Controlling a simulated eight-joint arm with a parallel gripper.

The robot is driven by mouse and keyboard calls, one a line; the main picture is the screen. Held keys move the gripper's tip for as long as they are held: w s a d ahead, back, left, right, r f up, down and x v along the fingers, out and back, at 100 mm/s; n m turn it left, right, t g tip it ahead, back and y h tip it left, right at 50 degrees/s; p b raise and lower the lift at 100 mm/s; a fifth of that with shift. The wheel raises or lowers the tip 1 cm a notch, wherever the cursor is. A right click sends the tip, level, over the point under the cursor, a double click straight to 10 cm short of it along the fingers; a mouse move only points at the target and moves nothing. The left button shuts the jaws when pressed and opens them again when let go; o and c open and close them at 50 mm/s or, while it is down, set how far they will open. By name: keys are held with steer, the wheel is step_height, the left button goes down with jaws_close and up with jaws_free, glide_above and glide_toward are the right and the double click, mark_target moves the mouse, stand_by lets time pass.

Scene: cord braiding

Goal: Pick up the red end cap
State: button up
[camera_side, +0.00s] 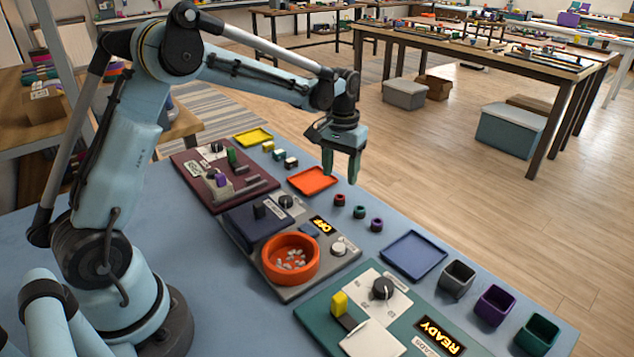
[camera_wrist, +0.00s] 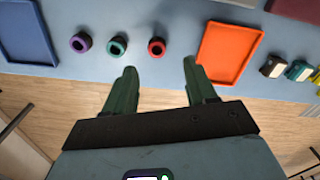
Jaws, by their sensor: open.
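The red end cap (camera_side: 340,200) is a small ring-like piece standing on the blue table, first in a row with a green end cap (camera_side: 359,212) and a purple end cap (camera_side: 376,225). In the wrist view the red end cap (camera_wrist: 156,47) lies beyond my fingertips, between them and near the orange tray. My gripper (camera_side: 341,178) has two green fingers pointing down and hangs above the table near the orange tray and the red cap. In the wrist view my gripper (camera_wrist: 159,66) is open, with nothing between its fingers.
An orange tray (camera_side: 312,181) lies beside the red cap. A blue tray (camera_side: 414,255) and grey (camera_side: 457,279), purple (camera_side: 494,304) and green (camera_side: 536,334) bins stand along the table edge. An orange bowl (camera_side: 290,258) sits on a grey station. The READY panel (camera_side: 440,335) is in front.

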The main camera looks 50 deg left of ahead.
mark_target(341, 195)
steer(key=shift+w+d+f, duration=0.1)
steer(key=shift+f, duration=1.55)
steer(key=shift+d+f, duration=0.1)
steer(key=shift+f, duration=1.5)
jaws_close()
